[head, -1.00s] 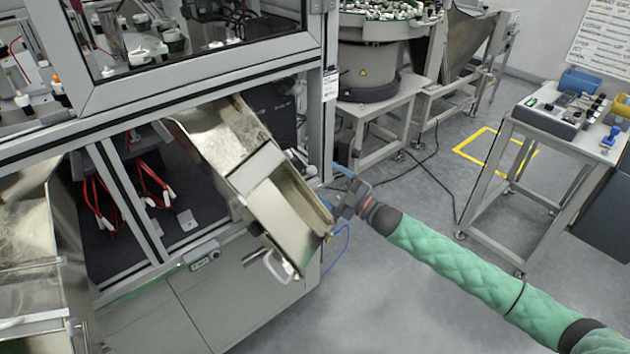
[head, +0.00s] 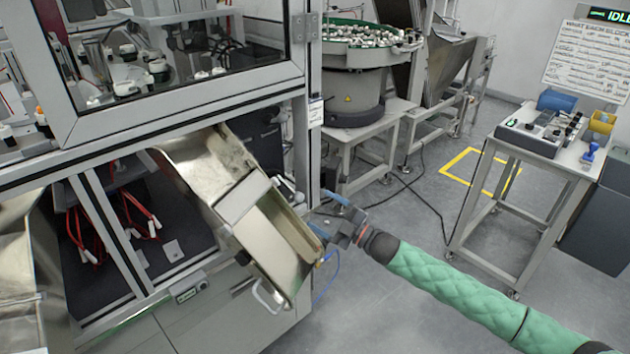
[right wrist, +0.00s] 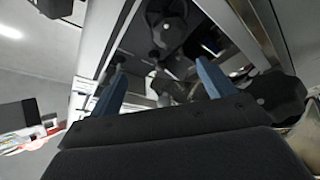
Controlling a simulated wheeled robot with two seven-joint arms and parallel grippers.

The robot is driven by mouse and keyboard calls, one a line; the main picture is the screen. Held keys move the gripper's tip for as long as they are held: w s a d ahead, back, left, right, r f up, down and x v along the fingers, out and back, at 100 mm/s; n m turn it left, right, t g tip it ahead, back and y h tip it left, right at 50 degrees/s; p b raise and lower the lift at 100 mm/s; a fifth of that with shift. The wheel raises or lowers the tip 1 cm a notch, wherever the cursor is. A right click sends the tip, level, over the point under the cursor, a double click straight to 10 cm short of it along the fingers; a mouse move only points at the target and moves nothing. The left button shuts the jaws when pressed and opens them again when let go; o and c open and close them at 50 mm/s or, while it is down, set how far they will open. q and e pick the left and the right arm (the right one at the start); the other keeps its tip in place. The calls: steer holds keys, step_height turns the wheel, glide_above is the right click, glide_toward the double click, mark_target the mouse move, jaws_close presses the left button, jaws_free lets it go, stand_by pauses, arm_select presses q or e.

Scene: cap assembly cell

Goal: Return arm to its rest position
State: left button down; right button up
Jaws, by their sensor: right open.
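My right arm, in a green quilted sleeve, comes in from the lower right in the head view. Its gripper (head: 326,212) is beside the right edge of the metal chute (head: 275,235); I cannot tell whether it touches the chute. In the right wrist view the two blue fingers (right wrist: 160,85) stand wide apart with nothing between them. Behind them are a metal frame and dark machine parts. My left gripper is in neither view.
The machine cabinet (head: 187,103) fills the left. A bowl feeder (head: 352,92) on a stand is at the back. A cart (head: 524,170) with a control box (head: 540,128) stands at the right.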

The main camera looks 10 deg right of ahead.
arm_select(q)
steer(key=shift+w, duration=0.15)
